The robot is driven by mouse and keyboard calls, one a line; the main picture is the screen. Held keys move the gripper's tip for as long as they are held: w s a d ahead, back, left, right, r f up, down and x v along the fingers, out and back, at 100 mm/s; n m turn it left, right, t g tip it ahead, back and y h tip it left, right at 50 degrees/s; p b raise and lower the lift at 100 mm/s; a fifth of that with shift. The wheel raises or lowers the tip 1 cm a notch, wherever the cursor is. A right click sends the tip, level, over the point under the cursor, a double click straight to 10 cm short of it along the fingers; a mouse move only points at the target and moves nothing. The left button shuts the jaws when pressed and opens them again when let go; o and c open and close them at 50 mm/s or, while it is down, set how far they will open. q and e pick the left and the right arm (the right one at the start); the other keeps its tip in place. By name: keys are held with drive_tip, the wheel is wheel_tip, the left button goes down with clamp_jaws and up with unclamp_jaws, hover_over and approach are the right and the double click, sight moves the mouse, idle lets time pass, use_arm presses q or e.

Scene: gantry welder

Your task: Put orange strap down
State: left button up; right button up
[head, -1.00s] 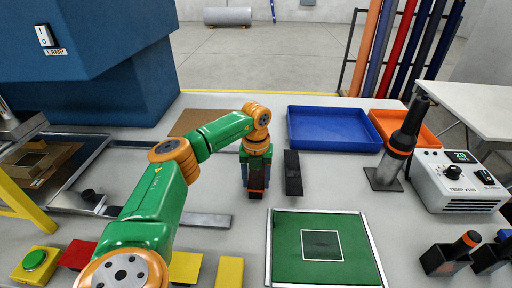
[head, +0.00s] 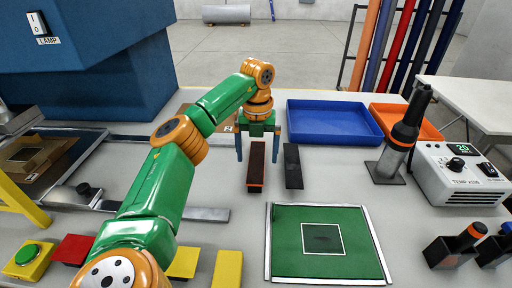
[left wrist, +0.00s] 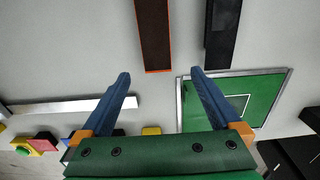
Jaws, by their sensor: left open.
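The orange strap (head: 256,168) is a dark brown bar with orange edges. It lies flat on the grey table, left of a black strap (head: 293,166) and roughly parallel to it, with a gap between them. My left gripper (head: 257,158) is open, its blue fingers apart on either side of the strap's line. In the left wrist view, the orange strap (left wrist: 154,36) lies beyond the open fingertips (left wrist: 160,73) and is clear of both fingers. The black strap (left wrist: 223,32) is to its right there. My right gripper is in neither view.
A green mat with a metal frame (head: 285,258) lies in front of the straps. A blue tray (head: 335,123) and an orange tray (head: 428,134) are behind. A dark tool on a stand (head: 400,140) and a white temperature box (head: 460,175) stand at right.

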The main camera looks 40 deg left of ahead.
sight(255, 177)
use_arm(q)
drive_tip(key=shift+a+r, duration=0.2)
drive_tip(key=shift+a, duration=0.1)
wheel_tip(255, 177, down, 7)
drive_tip(key=shift+s+r+p, duration=0.15)
drive_tip(key=shift+p, duration=0.85)
drive_tip(key=shift+f, duration=0.2)
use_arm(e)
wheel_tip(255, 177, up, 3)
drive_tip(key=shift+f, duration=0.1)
use_arm(q)
drive_tip(key=shift+f, duration=0.25)
